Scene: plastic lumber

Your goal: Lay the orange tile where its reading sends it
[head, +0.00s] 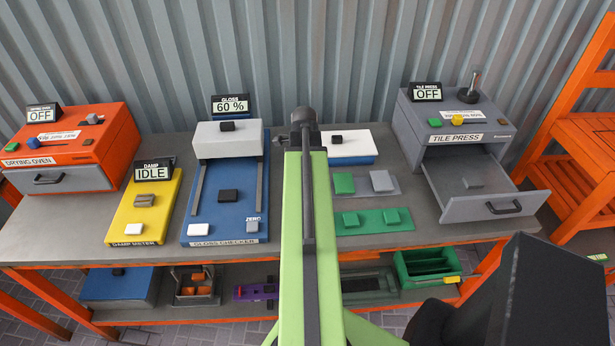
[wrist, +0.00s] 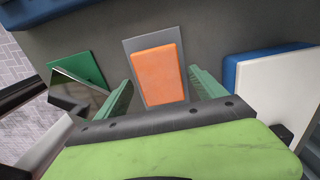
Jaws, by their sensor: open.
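The orange tile (wrist: 158,72) lies flat on a grey plate (wrist: 130,44) in the wrist view. My gripper (wrist: 162,86) is open, with one green finger on each side of the tile and a gap at both sides. In the head view my own arm hides the gripper and the orange tile. The blue gloss checker (head: 228,215) has a display (head: 230,106) reading 60 %. The yellow damp meter (head: 150,207) shows IDLE. The orange drying oven (head: 80,135) shows OFF with its grey drawer shut. The grey tile press (head: 425,125) shows OFF.
Green and grey tiles (head: 382,180) lie on mats right of my arm. A white-topped block (head: 348,145) stands behind them. A green bin (head: 430,262) is on the lower shelf.

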